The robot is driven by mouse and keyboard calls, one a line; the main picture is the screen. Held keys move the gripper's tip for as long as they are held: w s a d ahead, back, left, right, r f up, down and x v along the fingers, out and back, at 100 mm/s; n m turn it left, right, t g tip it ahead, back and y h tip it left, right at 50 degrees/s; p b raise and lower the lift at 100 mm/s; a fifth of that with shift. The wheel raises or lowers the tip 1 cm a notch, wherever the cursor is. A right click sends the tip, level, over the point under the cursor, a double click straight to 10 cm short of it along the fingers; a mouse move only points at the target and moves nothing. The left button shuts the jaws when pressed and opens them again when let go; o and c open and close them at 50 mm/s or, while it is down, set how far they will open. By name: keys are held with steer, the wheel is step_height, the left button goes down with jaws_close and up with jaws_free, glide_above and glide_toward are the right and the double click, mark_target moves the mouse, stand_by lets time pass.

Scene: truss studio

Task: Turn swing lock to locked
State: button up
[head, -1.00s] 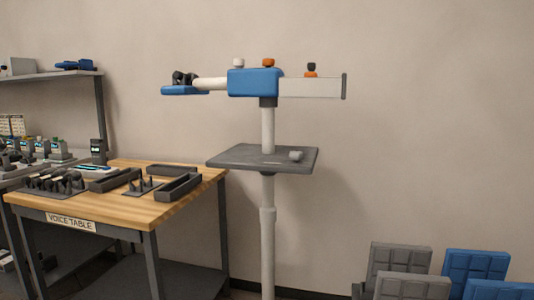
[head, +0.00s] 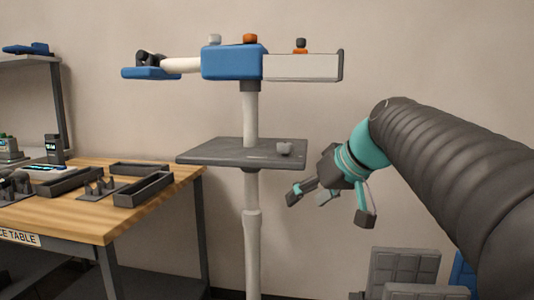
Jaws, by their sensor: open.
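A stand carries a blue head block (head: 232,63) at the top of a pale post (head: 250,116). On the block sit a pale grey knob (head: 215,39) and an orange knob (head: 250,38). A third knob (head: 300,45), dark on an orange base, sits on the white boom (head: 303,67) to the right. No label shows which knob is the swing lock, and its setting cannot be read. My gripper (head: 329,207) is open and empty, pointing down-left. It is below and to the right of the knobs, apart from all of them.
A dark shelf plate (head: 225,151) with a small grey piece (head: 284,148) is fixed on the post, just left of my gripper. A wooden table (head: 85,212) with dark trays stands at left. Panelled cases (head: 403,268) stand low at right. The wall above the boom is clear.

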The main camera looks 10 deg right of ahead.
mark_target(286, 144)
steer(key=w+d+r+n+t+y+b, duration=0.4)
steer(key=w+d+r, duration=0.3)
steer(key=w+r, duration=0.45)
steer(key=shift+n+g, duration=0.4)
steer(key=shift+g, duration=0.1)
steer(key=x, duration=0.8)
steer(key=p+x, duration=0.1)
steer(key=x, duration=0.4)
steer(key=shift+s+f, duration=0.1)
steer(key=shift+f, duration=0.15)
steer(key=c, duration=1.2)
